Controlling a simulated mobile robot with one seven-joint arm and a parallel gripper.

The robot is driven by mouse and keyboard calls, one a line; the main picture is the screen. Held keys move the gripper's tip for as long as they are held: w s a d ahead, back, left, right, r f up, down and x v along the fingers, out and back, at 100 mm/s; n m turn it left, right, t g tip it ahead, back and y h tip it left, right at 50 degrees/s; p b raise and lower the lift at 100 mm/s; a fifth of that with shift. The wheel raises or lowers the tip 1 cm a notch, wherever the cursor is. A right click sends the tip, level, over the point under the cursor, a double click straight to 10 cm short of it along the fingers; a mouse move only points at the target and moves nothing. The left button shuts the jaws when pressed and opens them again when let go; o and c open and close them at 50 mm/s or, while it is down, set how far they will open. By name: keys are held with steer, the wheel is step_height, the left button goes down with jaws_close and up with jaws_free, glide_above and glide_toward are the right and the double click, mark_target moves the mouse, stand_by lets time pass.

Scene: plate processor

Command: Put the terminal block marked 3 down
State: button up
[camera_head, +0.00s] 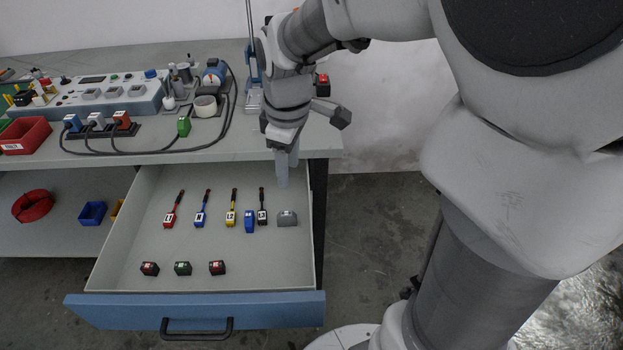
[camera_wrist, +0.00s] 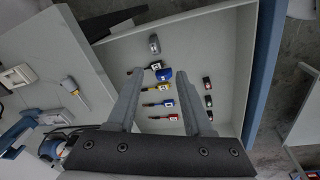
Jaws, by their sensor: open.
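Three small blocks lie in a row near the front of the open drawer (camera_head: 128,240): a red one (camera_head: 150,268), a green one (camera_head: 183,268) and another red one (camera_head: 217,267). They also show at the right of the wrist view. Their labels are too small to read, so I cannot tell which block is marked 3. A blue block (camera_head: 249,222) and a grey block (camera_head: 287,218) lie further back on the right. My gripper (camera_head: 283,180) is above the back right of the drawer. In the wrist view its fingers (camera_wrist: 160,75) are apart with nothing held between them.
Red, blue, yellow and black handled tools (camera_head: 201,210) lie in the drawer's middle. The bench (camera_head: 240,146) behind carries a power panel (camera_head: 110,92), cables and a red bin (camera_head: 25,136). The drawer floor between tools and front blocks is clear.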

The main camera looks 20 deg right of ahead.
steer(key=s+r+m+t, duration=0.2)
steer(key=s+r+m, duration=0.1)
steer(key=s+m, duration=0.2)
steer(key=s+r+m+t, duration=0.2)
steer(key=s+r+m, duration=0.2)
steer(key=s, duration=0.5)
steer(key=shift+s+d+m, duration=0.15)
steer(key=shift+d+m, duration=0.1)
steer(key=shift+m, duration=0.35)
steer(key=shift+r, duration=0.1)
step_height(320, 180, up, 19)
steer(key=p, duration=1.8)
steer(key=shift+f+p, duration=0.2)
steer(key=shift+p, duration=0.15)
steer(key=shift+d, duration=0.1)
